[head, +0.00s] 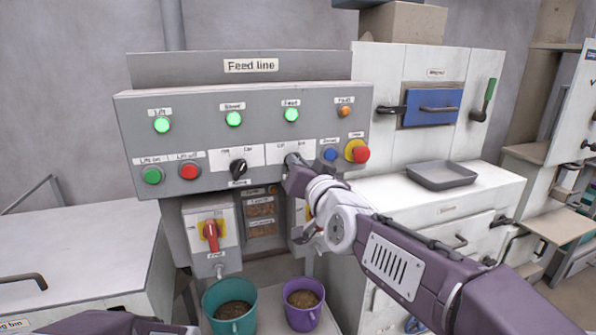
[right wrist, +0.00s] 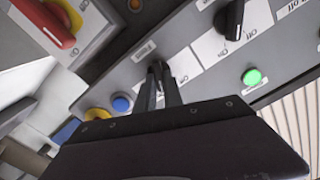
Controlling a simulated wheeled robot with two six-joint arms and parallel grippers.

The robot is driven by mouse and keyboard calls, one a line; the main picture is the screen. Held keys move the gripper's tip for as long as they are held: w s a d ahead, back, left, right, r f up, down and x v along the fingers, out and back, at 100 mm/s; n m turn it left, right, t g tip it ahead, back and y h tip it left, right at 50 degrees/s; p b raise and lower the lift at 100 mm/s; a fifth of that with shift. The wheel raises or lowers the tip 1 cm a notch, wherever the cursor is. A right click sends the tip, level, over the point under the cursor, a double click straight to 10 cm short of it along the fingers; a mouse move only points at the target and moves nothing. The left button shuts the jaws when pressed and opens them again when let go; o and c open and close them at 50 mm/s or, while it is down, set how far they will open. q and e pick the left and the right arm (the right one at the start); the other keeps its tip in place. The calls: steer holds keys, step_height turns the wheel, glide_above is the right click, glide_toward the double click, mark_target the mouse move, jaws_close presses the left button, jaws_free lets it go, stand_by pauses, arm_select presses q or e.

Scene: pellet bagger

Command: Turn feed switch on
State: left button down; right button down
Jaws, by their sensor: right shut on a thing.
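The feed switch is a rotary selector on a white Off/On plate (head: 279,151) on the grey Feed line panel (head: 200,105). My right gripper (head: 293,160) is at this switch, shut on its knob, which the fingers mostly hide. In the right wrist view the narrow fingers (right wrist: 158,88) close around the dark knob, beside the small label under it. I cannot tell which way the knob points. The lamp labelled Feed (head: 291,115) glows green. Of my left arm only a purple part shows at the bottom edge; its gripper is out of view.
A similar black selector (head: 238,167) stands left of the feed switch. A blue button (head: 330,154) and a red emergency stop (head: 360,153) sit close on its right. Below are a red-handled switch (head: 211,233), a teal bucket (head: 231,307) and a purple bucket (head: 303,304).

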steer(key=shift+f+m, duration=0.15)
steer(key=shift+m, duration=0.45)
steer(key=c, duration=1.5)
jaws_free()
steer(key=shift+o, duration=0.2)
steer(key=p+v, duration=0.6)
steer(key=v, duration=0.3)
